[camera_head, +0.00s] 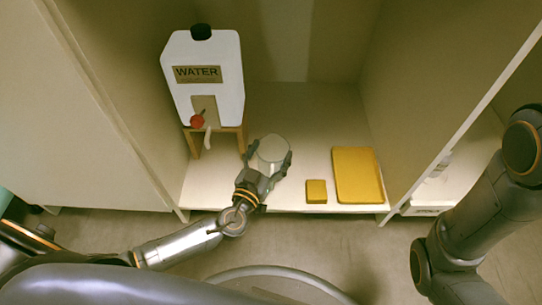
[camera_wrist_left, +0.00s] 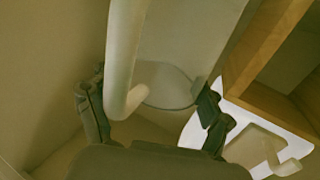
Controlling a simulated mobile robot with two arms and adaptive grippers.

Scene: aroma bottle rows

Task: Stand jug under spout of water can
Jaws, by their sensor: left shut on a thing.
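A white water can (camera_head: 203,85) with a black cap and a red tap (camera_head: 197,121) stands on a wooden stand (camera_head: 227,138) at the back left of the cabinet. A pale spout hangs under the tap. My left gripper (camera_head: 270,157) is shut on a pale grey jug (camera_head: 272,148), right of the stand and in front of it. In the left wrist view the jug's body (camera_wrist_left: 185,45) and long handle (camera_wrist_left: 123,60) show between the fingers. The stand (camera_wrist_left: 262,45) is at the right there. I cannot tell if the jug touches the floor. My right gripper is out of view.
A small yellow block (camera_head: 316,191) and a yellow tray (camera_head: 357,175) lie on the cabinet floor at the right. Cabinet walls close in both sides. The floor behind the jug is clear. My right arm is outside, at the right.

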